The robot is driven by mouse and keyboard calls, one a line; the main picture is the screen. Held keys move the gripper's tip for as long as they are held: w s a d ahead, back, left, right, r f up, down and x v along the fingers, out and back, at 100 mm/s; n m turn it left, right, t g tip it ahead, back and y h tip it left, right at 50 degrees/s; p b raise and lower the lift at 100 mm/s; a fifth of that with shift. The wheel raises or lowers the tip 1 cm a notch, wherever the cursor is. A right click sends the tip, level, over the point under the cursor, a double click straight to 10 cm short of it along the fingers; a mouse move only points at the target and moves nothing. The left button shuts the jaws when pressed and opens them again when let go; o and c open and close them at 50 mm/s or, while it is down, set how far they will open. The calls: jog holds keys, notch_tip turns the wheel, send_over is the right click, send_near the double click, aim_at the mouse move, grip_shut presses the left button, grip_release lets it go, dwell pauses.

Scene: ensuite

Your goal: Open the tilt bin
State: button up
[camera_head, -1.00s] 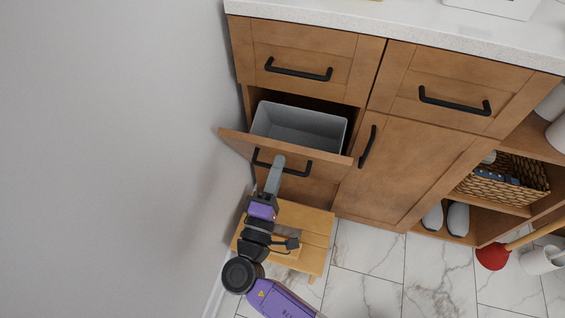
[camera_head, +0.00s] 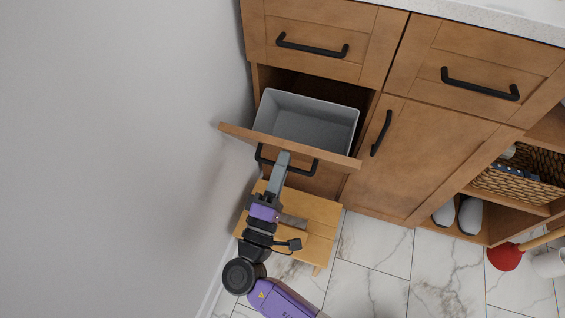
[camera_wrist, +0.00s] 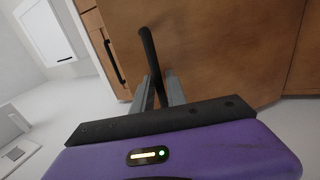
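The tilt bin front (camera_head: 325,155) is a brown wooden panel tipped outward from the cabinet, with a grey bin (camera_head: 305,120) showing behind it. Its black bar handle (camera_head: 300,171) is on the outer face. My gripper (camera_head: 281,163) reaches up to the handle from below. In the wrist view the handle (camera_wrist: 147,45) passes between the two grey fingers of my gripper (camera_wrist: 160,85), which look closed around it. The fingertips are partly hidden by the panel and handle in the head view.
A wooden step stool (camera_head: 315,215) stands under my arm. A grey wall (camera_head: 110,150) is close on the left. A closed cabinet door (camera_head: 420,155) is to the right, with a closed drawer (camera_head: 310,40) above the bin. A red plunger (camera_head: 505,256) stands at the right.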

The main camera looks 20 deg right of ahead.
jog(key=v, duration=0.7)
jog(key=shift+s+a+p, duration=0.25)
jog(key=shift+s+p, duration=0.05)
jog(key=shift+p, duration=0.1)
jog(key=shift+f, duration=0.1)
jog(key=shift+c, duration=0.4)
jog(key=shift+a+f, duration=0.15)
grip_shut()
jog(key=s+a+f+t+h+b, duration=0.2)
jog(key=s+a+f+b, duration=0.1)
jog(key=a+f+b, duration=0.35)
jog(key=w+d+r+t+p, duration=0.1)
jog(key=w+d+r, duration=0.4)
jog(key=w+r, duration=0.3)
jog(key=shift+d+r, duration=0.3)
jog(key=shift+r, duration=0.2)
